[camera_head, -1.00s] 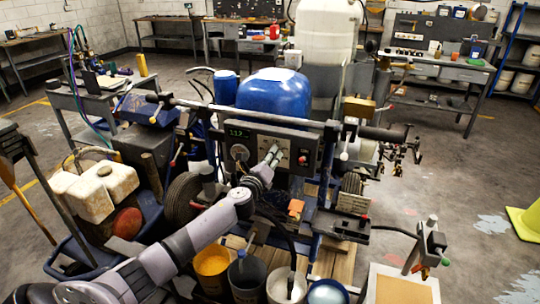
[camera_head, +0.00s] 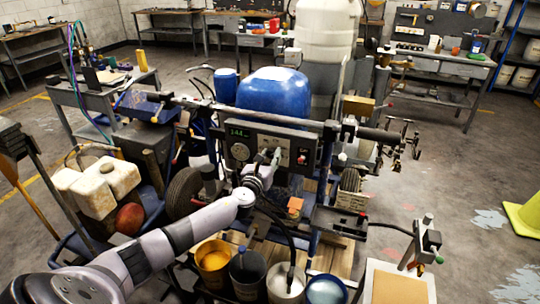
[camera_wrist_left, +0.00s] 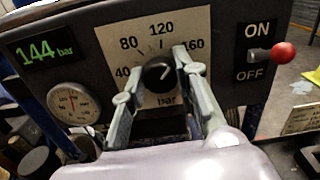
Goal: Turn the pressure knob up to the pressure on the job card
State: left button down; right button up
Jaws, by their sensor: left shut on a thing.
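The black pressure knob (camera_wrist_left: 158,76) sits on a pale dial plate marked from 40 to 160 bar. Its light pointer line appears to lean up and right, between 120 and 160. My left gripper (camera_head: 268,157) is shut on the knob, one finger on each side, as the left wrist view shows (camera_wrist_left: 160,64). The green display (camera_wrist_left: 45,48) reads 144 bar; it also shows in the head view (camera_head: 239,133). A round gauge (camera_wrist_left: 73,103) is below the display. I cannot make out a job card or its figure. My right gripper is not in view.
An ON/OFF switch with a red ball tip (camera_wrist_left: 284,52) is right of the dial. A blue tank (camera_head: 273,92) and a handlebar (camera_head: 250,116) are behind and above the panel. Buckets, including a yellow one (camera_head: 213,258), stand below my left arm.

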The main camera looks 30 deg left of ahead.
pick_arm(q)
jog(key=shift+f, duration=0.1)
dwell(0.4)
jog(key=c, duration=1.2)
grip_release()
jog(key=shift+c, duration=0.2)
jog(key=shift+s, duration=0.1)
jog(key=v, duration=1.1)
jog(key=shift+s, duration=0.4)
